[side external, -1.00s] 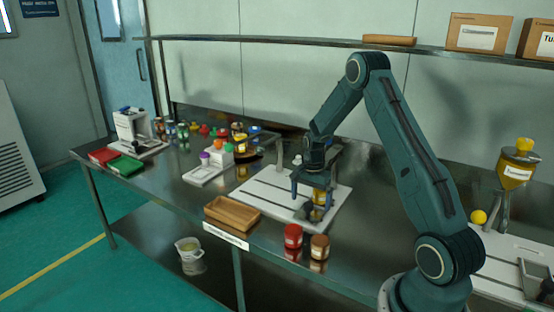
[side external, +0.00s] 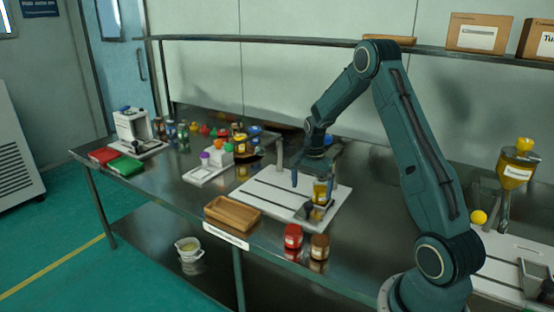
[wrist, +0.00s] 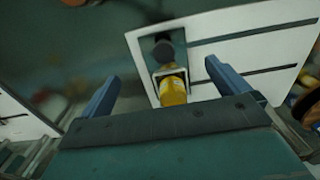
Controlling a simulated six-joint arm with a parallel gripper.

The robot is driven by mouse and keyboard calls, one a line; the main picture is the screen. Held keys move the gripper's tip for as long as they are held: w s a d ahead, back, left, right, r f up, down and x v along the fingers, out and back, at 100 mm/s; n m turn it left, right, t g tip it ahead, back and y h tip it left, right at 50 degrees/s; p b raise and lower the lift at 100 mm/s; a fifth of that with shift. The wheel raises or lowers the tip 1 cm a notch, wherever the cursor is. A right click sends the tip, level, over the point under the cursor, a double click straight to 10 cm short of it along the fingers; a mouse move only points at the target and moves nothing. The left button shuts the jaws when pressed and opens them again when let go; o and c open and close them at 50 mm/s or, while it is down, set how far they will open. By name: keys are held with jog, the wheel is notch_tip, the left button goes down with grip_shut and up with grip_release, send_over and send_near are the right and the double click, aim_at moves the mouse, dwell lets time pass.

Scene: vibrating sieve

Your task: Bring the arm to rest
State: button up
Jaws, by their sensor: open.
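My gripper (side external: 314,175) is open and empty above the white sieve base plate (side external: 262,207) in the side view. Its two blue fingers also show spread apart in the wrist view (wrist: 160,88). A jar with yellow contents (side external: 320,191) stands on the right part of the plate, below and beside the fingers and apart from them. In the wrist view the yellow jar (wrist: 173,90) sits in a pale square holder, with a dark round part (wrist: 163,51) beyond it.
A wooden tray (side external: 233,213), a red-lidded jar (side external: 293,237) and a brown jar (side external: 319,247) stand along the front edge. Several small bottles and a white rack (side external: 215,158) are at the left. A yellow-filled hopper (side external: 515,170) stands at the right. A shelf runs along the back.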

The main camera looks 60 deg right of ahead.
jog(key=s+a+r+n+t, duration=0.3)
jog(key=a+r+n, duration=0.5)
jog(key=a+r, duration=0.9)
jog(key=s+a+r+n+t, duration=0.1)
jog(key=s+a+r+n, duration=0.2)
jog(key=s+a+n, duration=0.2)
jog(key=s+a+r+n+t, duration=0.1)
jog(key=s+a+r+n, duration=0.2)
jog(key=s, duration=0.9)
jog(key=a+n, duration=0.2)
jog(key=a, duration=0.2)
jog(key=shift+s+t, duration=0.3)
